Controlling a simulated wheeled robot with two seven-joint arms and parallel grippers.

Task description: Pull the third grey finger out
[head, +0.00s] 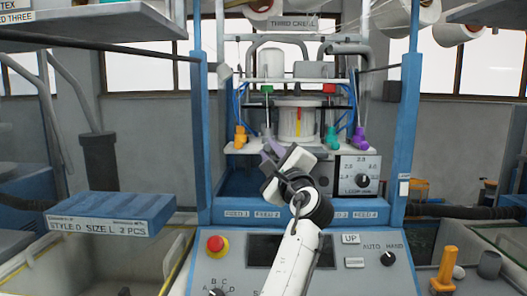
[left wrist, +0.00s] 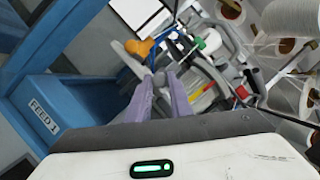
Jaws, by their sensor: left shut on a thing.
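A small grey finger (head: 266,131) stands right of the orange one, partly hidden by my gripper. My left gripper (head: 268,148) reaches up to it from the front. In the left wrist view its two lavender jaws (left wrist: 160,80) close in on a small grey part beside the orange finger (left wrist: 139,47). The held part is mostly hidden between the jaw tips. My right gripper is not in view.
A white cylinder (head: 296,120) with red and yellow marks stands behind the gripper. Blue posts (head: 203,140) flank the machine. A blue box (head: 110,212) lies at the left.

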